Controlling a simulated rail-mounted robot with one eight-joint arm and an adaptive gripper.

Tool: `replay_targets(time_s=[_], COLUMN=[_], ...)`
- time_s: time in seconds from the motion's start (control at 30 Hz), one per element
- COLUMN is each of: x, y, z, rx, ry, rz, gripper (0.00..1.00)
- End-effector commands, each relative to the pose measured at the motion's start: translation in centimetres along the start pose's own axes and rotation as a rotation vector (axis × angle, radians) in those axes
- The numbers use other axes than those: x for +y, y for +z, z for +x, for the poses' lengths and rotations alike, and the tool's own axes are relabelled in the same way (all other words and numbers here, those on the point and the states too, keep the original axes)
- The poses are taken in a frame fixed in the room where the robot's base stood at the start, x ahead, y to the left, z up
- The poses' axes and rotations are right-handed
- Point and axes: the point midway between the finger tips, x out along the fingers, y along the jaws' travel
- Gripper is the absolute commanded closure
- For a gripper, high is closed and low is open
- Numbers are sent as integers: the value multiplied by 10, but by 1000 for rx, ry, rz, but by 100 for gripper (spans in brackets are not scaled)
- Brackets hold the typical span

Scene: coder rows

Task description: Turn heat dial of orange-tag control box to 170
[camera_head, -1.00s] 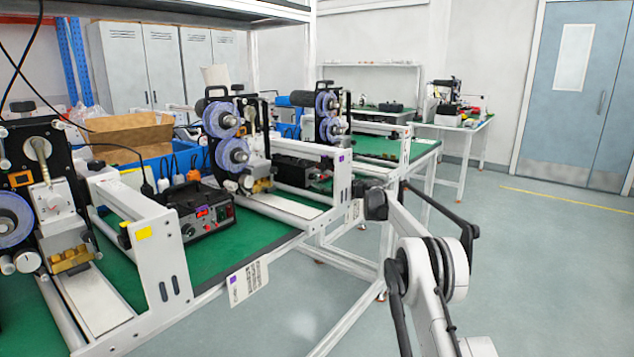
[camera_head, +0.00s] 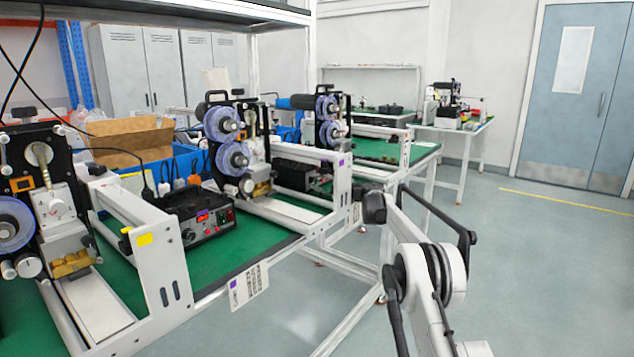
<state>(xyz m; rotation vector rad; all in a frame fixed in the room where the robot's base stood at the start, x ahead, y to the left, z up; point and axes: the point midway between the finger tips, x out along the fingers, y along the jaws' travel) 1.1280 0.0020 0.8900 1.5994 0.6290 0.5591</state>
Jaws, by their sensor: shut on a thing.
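A black control box (camera_head: 200,212) with a small lit red display, a red switch and a dark dial on its front stands on the green bench top, left of centre. A second dark control box (camera_head: 297,175) sits farther back, partly hidden by a white side plate (camera_head: 342,188). I cannot make out an orange tag or any dial number. My arm (camera_head: 436,275) rises from the lower right, and its dark wrist joint (camera_head: 374,207) is beside that plate. My gripper cannot be made out; it seems hidden beyond the wrist and plate.
A coder (camera_head: 60,200) with a white frame stands at near left, another coder (camera_head: 232,145) behind it. Blue bins and a cardboard box (camera_head: 130,140) are at the back. A paper label (camera_head: 248,287) hangs from the bench edge. The floor at right is clear.

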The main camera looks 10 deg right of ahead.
Motion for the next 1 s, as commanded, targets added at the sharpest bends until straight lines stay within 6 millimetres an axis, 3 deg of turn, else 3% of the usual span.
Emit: replay_targets(time_s=[0.3, 0.33, 0.37, 0.77, 1.0], x=[0, 0, 0, 0, 0], y=[0, 0, 0, 1, 1], z=[0, 0, 0, -5, -33], rx=[0, 0, 0, -1, -2], ry=[1, 1, 1, 1, 1], rz=[19, 19, 19, 19, 19], gripper=[100, 74, 70, 69, 69])
